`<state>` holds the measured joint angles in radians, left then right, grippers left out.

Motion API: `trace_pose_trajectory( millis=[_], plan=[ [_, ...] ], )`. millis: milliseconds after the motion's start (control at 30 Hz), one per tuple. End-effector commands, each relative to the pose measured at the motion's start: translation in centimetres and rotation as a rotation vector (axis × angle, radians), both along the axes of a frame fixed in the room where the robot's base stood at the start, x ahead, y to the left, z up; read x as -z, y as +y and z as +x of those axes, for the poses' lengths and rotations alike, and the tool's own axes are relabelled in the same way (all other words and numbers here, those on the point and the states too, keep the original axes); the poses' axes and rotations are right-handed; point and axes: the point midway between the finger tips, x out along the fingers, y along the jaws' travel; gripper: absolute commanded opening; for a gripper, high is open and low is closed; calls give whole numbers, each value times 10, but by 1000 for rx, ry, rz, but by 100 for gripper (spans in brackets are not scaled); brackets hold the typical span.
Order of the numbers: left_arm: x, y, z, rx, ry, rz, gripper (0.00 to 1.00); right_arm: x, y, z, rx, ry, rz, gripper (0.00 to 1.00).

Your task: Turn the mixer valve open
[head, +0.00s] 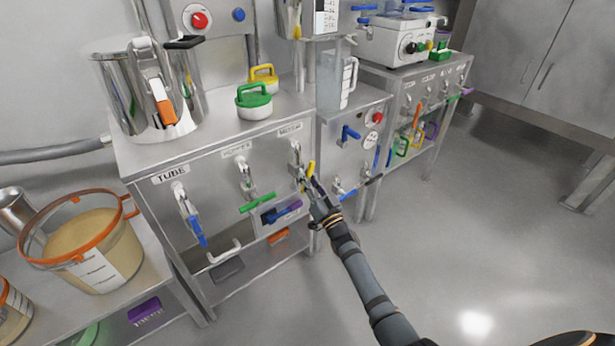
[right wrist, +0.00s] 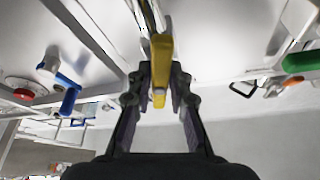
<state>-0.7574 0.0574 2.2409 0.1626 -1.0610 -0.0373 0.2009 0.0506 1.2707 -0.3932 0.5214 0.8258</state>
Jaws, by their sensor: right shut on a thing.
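The mixer valve (head: 296,155) is on the front panel of the steel bench, under a label that seems to read MIXER. Its yellow handle (head: 311,169) points down, slightly tilted. My right gripper (head: 313,187) reaches it from below and is shut on the handle's lower part. In the right wrist view the yellow handle (right wrist: 161,50) runs between the two fingers of the gripper (right wrist: 161,85), its end showing between them. The fingers hide part of the handle in the head view. My left gripper is not in view.
On the same panel are a blue-handled valve (head: 188,215) labelled TUBE and a green-handled valve (head: 256,202). The floor (head: 470,230) at right is clear.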

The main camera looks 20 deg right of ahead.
Motion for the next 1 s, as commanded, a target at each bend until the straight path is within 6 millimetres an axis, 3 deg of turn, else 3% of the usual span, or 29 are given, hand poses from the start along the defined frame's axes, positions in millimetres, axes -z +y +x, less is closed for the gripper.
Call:
trace_pose_trajectory(
  millis=[500,1000],
  plan=[
    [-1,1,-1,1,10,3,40,1,0,0,0,-100,-281,0],
    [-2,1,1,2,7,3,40,1,0,0,0,-116,-322,0]
  ],
)
